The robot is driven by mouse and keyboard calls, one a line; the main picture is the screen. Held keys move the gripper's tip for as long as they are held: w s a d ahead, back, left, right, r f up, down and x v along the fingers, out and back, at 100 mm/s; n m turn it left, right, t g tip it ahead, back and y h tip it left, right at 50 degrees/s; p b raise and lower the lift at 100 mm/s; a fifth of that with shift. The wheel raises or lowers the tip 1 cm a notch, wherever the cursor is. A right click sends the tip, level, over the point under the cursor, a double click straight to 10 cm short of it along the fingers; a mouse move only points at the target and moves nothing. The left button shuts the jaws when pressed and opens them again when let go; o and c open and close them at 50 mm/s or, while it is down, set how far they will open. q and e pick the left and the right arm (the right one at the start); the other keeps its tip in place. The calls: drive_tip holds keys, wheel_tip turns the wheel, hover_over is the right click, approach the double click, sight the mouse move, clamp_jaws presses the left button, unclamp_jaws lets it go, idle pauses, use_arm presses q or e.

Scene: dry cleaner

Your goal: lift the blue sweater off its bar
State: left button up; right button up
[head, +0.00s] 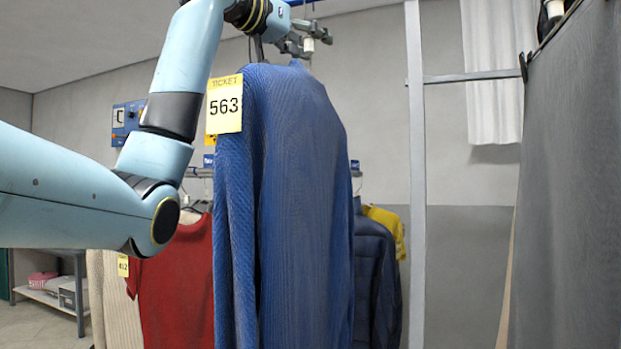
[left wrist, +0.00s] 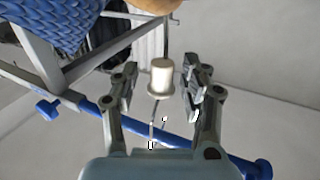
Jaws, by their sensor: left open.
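The blue sweater (head: 300,190) hangs upright in the middle of the head view, with a yellow ticket marked 563 (head: 225,104) at its left shoulder. Its blue knit shows at the top left of the left wrist view (left wrist: 45,35). My left gripper (head: 310,42) is open just above the sweater's shoulder. A white knob (left wrist: 160,76) stands between its fingers, with visible gaps on both sides. A thin wire runs by the knob. A blue bar (left wrist: 150,132) crosses the left wrist view. How the hook sits on the bar is unclear. My right gripper is out of view.
A large dark grey garment (head: 570,190) fills the right side. A pale upright post (head: 416,180) stands between it and the sweater. Behind hang a red garment (head: 178,280), a navy jacket (head: 372,265) and a yellow one (head: 388,222). A low shelf (head: 45,295) stands far left.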

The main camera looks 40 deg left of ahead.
use_arm(q)
drive_tip(key=shift+s+a, duration=0.1)
drive_tip(key=shift+s, duration=0.05)
drive_tip(key=shift+c, duration=1.2)
clamp_jaws()
